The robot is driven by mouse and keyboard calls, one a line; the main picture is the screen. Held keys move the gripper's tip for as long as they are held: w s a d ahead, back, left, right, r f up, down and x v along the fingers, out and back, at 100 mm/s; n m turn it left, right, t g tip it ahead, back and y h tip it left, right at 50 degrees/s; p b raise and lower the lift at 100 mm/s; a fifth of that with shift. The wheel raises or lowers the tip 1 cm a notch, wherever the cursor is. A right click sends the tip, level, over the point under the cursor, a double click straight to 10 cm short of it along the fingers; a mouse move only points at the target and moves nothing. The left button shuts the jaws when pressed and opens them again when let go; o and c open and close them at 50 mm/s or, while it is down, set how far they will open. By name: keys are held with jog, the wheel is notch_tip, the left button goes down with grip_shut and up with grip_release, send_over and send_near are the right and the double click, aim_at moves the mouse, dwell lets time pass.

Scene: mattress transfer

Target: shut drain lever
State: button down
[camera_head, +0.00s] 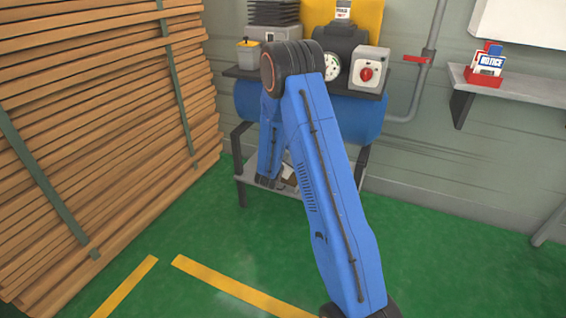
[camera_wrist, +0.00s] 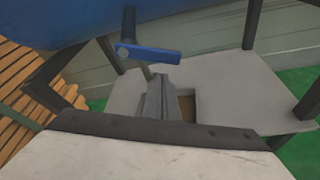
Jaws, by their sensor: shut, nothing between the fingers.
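The drain lever (camera_wrist: 150,54) is a blue bar under the blue tank in the wrist view. It lies roughly crosswise in the picture, with a round pivot at its left end below a dark stem (camera_wrist: 129,20). My gripper (camera_wrist: 158,80) is shut and empty, its dark fingers just below the lever in the picture. I cannot tell whether the fingertips touch it. In the head view the blue tank (camera_head: 367,120) stands behind my arm, and the lever cannot be made out there.
A grey lower shelf (camera_wrist: 226,90) lies beneath the lever, between dark stand legs (camera_wrist: 252,22). Stacked timber (camera_head: 95,130) stands close on the left. A red pipe handle (camera_head: 416,59) and a wall shelf (camera_head: 520,88) are at right. Green floor in front is largely clear.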

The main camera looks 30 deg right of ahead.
jog(key=shift+s+d+r, duration=0.15)
jog(key=shift+s+r, duration=0.1)
jog(key=shift+r, duration=0.45)
jog(key=n, duration=0.1)
jog(key=r+n, duration=0.1)
jog(key=s+r+g, duration=0.1)
jog(key=shift+d+r+n+h, duration=0.15)
jog(key=shift+d+n+h, duration=0.2)
jog(key=shift+n+h, duration=0.05)
dwell(0.4)
